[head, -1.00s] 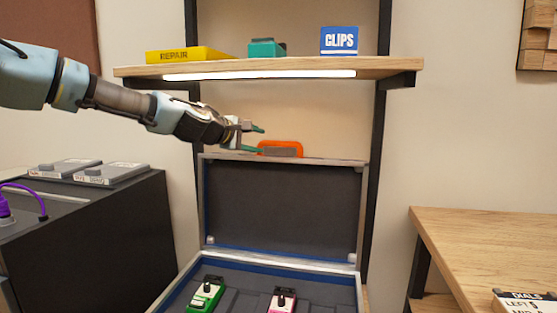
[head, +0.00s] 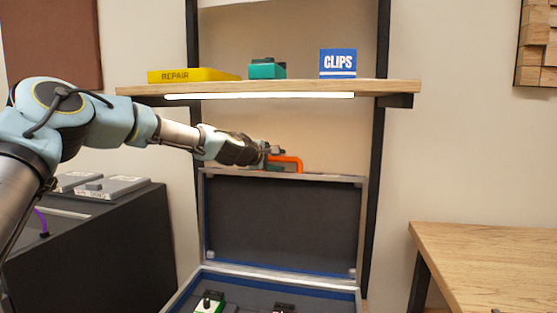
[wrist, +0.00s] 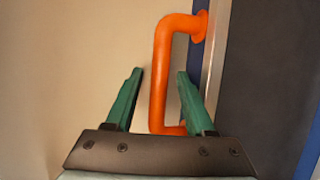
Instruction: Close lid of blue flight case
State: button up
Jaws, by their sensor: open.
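The blue flight case (head: 355,230) stands open, its lid (head: 283,218) upright with a dark lining and a pale metal edge. An orange handle (head: 291,160) sticks out from the lid's top edge. In the wrist view the orange handle (wrist: 159,75) runs between the two green fingers of my gripper (wrist: 157,90), closer to the right finger. My gripper (head: 272,158) is open and at the left end of the handle in the head view. Whether a finger touches the handle, I cannot tell. The lower front of the case is out of frame.
A green pedal (head: 208,303) and a partly cut-off pedal (head: 284,308) lie in the case. A wooden shelf (head: 270,87) with a yellow REPAIR box, a teal box and a blue CLIPS box hangs just above my gripper. A wooden table (head: 490,255) stands right, a black cabinet (head: 110,240) left.

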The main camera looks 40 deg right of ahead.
jog(key=shift+c, duration=0.2)
grip_shut()
dwell(1.1)
